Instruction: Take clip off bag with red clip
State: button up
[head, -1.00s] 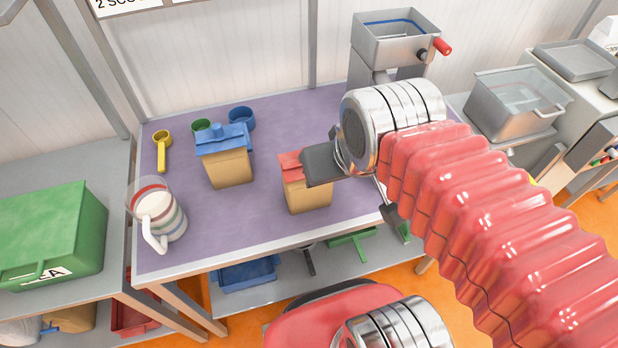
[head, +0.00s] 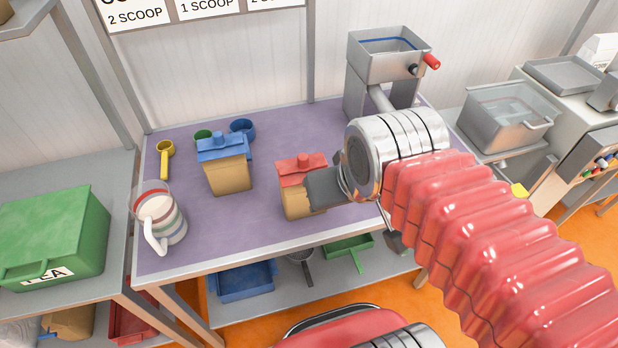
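The bag with the red clip (head: 301,168) stands upright on the purple table mat. Its tan body (head: 293,203) shows below the clip, partly hidden by my gripper. The red clip sits across the bag's top, with a small knob on it. My gripper (head: 318,190) is at the right side of this bag, just below the clip. One dark finger overlaps the bag in the picture; whether it touches, and whether the fingers are apart, I cannot tell. A second tan bag (head: 229,178) with a blue clip (head: 222,147) stands to the left.
A striped jug (head: 162,220) stands at the table's front left. Yellow (head: 165,155), green (head: 203,135) and blue (head: 242,128) scoops lie toward the back. A metal hopper (head: 385,65) with a red-knobbed handle stands behind my arm. Purple mat is free between the bags.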

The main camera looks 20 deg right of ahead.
aim_at(291, 172)
jog(key=k, duration=1.15)
jog(key=u, duration=0.6)
jog(key=i, duration=1.5)
jog(key=z, duration=0.1)
